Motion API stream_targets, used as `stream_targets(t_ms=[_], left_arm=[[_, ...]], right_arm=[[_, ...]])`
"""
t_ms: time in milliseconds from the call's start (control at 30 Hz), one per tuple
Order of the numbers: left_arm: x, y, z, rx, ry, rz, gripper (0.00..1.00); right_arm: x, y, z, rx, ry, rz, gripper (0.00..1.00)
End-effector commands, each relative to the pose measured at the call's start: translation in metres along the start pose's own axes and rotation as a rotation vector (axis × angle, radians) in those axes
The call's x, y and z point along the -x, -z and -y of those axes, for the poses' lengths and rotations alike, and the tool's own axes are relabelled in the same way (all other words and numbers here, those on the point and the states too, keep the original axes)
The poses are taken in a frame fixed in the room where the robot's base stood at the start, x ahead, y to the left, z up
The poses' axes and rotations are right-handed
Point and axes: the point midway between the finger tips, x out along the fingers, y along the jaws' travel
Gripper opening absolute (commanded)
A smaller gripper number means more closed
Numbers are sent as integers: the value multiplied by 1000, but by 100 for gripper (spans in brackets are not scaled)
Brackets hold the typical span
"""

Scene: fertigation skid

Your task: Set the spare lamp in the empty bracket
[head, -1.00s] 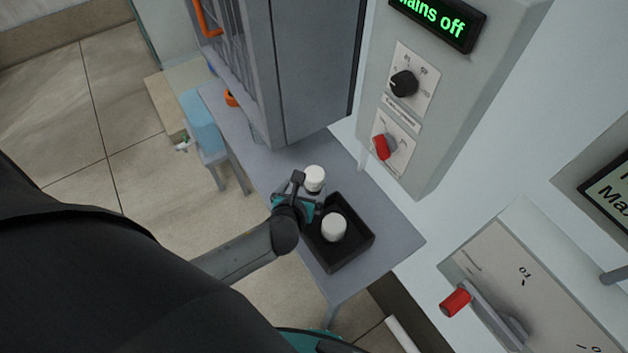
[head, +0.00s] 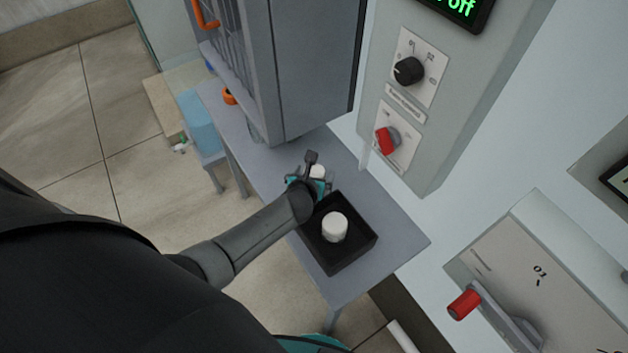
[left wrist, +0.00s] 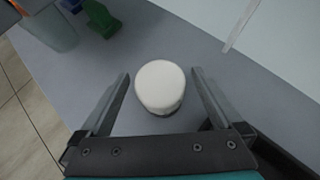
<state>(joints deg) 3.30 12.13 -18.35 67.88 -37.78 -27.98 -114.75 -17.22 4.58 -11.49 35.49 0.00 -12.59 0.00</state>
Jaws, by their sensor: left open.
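A white round-topped piece (head: 317,171) stands on the grey table behind the black tray. It also shows in the left wrist view (left wrist: 160,86), with a darker lower part. My left gripper (head: 312,178) is open at this piece. In the left wrist view its fingers (left wrist: 160,76) lie to either side of the piece, with a gap on each side. A second white round piece (head: 334,227) stands in the black tray (head: 345,262). I cannot tell which white piece is the spare lamp. I cannot make out an empty bracket. My right gripper is not in view.
The grey table (head: 395,235) has free room right of the tray. A grey cabinet (head: 312,70) rises behind the gripper. A control box with a red knob (head: 387,141) is on the wall. Green (left wrist: 100,18) and orange (head: 229,96) items sit farther back.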

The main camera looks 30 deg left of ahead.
Motion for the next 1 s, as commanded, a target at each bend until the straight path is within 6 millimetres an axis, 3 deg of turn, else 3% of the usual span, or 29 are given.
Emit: stream_targets(t_ms=[267,1000], left_arm=[[-2,0,0,0,0,0,100],[-2,0,0,-1,-1,0,18]], right_arm=[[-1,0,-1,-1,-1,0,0],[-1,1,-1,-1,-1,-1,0]])
